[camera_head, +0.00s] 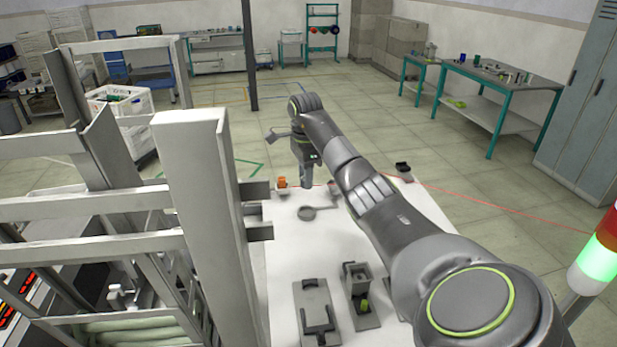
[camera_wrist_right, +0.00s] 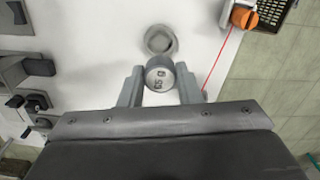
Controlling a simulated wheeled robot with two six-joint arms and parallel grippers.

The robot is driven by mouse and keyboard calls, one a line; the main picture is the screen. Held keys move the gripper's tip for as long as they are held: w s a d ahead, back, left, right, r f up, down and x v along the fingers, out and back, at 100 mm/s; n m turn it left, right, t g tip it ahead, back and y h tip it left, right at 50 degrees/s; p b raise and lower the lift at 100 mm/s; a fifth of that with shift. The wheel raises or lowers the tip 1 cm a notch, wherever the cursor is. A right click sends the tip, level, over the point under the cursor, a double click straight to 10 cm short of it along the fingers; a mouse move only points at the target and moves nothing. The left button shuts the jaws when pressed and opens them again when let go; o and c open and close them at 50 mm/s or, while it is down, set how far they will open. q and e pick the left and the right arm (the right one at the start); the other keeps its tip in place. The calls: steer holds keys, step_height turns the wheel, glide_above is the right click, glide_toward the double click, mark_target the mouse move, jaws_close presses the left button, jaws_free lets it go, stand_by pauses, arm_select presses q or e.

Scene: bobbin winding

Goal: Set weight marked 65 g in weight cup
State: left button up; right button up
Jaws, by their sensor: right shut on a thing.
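My right gripper (camera_wrist_right: 159,80) is shut on a round grey metal weight (camera_wrist_right: 159,75). The marking on its top face reads as 65 g, seen sideways. How high the weight is above the white table (camera_wrist_right: 105,40) cannot be told. In the head view my right gripper (camera_head: 306,181) points down over the table's far part, and the weight is not clearly visible there. My left gripper is not in view.
A white upright frame (camera_head: 205,190) stands left of the table. An orange item (camera_head: 282,183) is near the far edge. Dark fixtures (camera_head: 316,312) stand at the near side. A signal lamp (camera_head: 598,255) is right.

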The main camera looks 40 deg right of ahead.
steer(key=b, duration=0.4)
glide_above(306, 215)
steer(key=f, duration=0.6)
steer(key=shift+w+d+f, duration=0.15)
steer(key=shift+w+f, duration=0.05)
steer(key=shift+f, duration=0.1)
steer(key=shift+r, duration=0.1)
steer(key=shift+f+b, duration=0.95)
steer(key=shift+f, duration=0.6)
steer(key=shift+s+f, duration=0.2)
steer(key=shift+f, duration=0.1)
